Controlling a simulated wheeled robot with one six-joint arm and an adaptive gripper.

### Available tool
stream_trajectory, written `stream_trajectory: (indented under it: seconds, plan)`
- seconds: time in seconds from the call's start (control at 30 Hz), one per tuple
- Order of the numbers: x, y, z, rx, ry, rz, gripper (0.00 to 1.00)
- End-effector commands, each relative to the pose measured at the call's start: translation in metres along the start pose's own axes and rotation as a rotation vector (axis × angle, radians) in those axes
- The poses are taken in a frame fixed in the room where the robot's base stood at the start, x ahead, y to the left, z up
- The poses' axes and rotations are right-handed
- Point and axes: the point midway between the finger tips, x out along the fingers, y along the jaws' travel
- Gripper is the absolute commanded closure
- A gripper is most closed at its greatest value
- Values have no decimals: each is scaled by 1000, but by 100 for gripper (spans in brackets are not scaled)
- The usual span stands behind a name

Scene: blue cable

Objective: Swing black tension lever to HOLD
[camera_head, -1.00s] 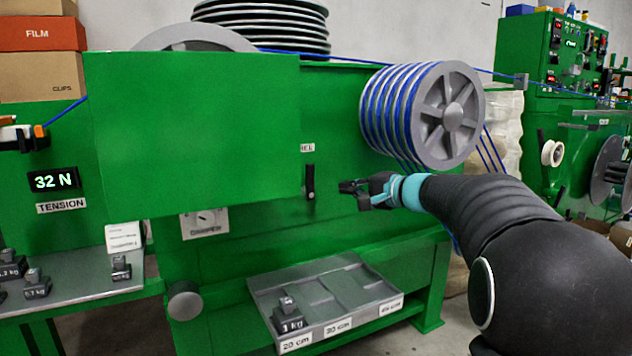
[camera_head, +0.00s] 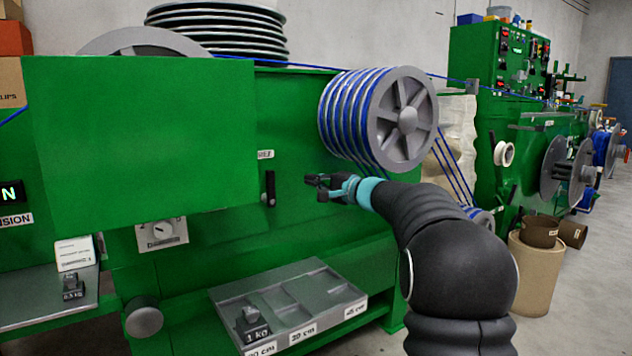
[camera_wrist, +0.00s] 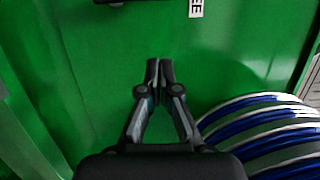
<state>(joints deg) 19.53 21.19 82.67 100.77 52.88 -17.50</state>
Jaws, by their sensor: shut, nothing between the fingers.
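The black lever (camera_head: 270,187) stands upright on the green machine front, below a small white label (camera_head: 265,154) that is partly cut off by the green panel. My gripper (camera_head: 310,181) is to the right of the lever, apart from it, with its fingers pointing left. In the wrist view my gripper (camera_wrist: 160,66) is shut and empty in front of bare green metal. A black part, likely the lever (camera_wrist: 125,2), shows at the top edge there, with a white label (camera_wrist: 196,8) beside it. No HOLD marking is readable.
A grey reel wound with blue cable (camera_head: 402,118) sits above and right of my gripper. A large green panel (camera_head: 140,140) juts out at left. A dial plate (camera_head: 161,234) is lower left, and a grey weight tray (camera_head: 290,310) is below.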

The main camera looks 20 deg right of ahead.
Motion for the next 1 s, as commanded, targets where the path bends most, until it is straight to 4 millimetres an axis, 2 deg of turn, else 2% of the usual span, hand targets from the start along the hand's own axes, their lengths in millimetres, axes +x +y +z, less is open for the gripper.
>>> stream_trajectory:
  seconds: [0.1,0.37,0.5,0.7,1.0]
  plan:
    - [24,0,1,1,-2,1,100]
    - [64,0,1,1,-1,1,100]
    - [68,-1,19,0,-2,-1,100]
    - [72,0,36,1,-1,0,100]
    - [73,0,39,0,0,0,100]
